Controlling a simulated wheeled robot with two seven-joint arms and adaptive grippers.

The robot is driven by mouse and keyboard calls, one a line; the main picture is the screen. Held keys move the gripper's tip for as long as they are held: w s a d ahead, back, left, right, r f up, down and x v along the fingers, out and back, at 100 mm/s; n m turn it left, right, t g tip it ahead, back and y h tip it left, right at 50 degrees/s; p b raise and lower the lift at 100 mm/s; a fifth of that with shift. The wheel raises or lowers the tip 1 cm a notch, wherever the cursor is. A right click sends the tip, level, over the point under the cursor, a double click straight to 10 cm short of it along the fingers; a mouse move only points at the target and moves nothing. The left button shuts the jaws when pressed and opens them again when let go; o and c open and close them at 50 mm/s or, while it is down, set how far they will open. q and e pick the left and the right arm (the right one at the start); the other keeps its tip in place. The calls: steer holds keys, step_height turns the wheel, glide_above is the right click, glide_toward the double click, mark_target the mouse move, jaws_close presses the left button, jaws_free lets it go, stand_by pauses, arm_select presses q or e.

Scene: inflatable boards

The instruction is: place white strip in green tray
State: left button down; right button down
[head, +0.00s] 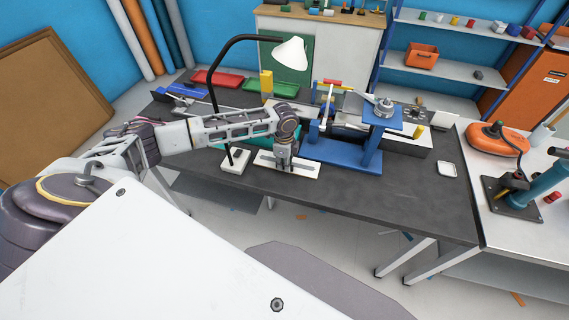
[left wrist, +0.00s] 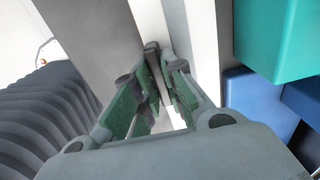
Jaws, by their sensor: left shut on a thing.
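The white strip (head: 308,170) lies low over the front part of the dark workbench, beneath my left gripper (head: 284,163). My left gripper points down and is shut on it near its middle. In the left wrist view the green-padded fingers (left wrist: 158,98) close around a narrow white piece (left wrist: 150,25); the fingers hide part of it. I cannot tell whether the strip touches the bench. The green tray (head: 257,87) stands at the back of the bench, beside a red tray (head: 218,79). My right gripper is not in view.
A black-necked lamp (head: 290,53) stands left of my left gripper, its neck rising in front of the trays. A teal box (left wrist: 275,38) is close beside the gripper. A blue press-like fixture (head: 345,150) stands to the right. The bench's front right is mostly clear.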

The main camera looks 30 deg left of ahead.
arm_select(q)
steer(key=shift+f, duration=0.1)
steer(key=c, duration=1.5)
jaws_free()
step_height(320, 180, up, 12)
steer(key=shift+s+r+b, duration=0.1)
steer(key=shift+r+b, duration=0.05)
steer(key=shift+b, duration=0.2)
steer(key=shift+o, duration=0.6)
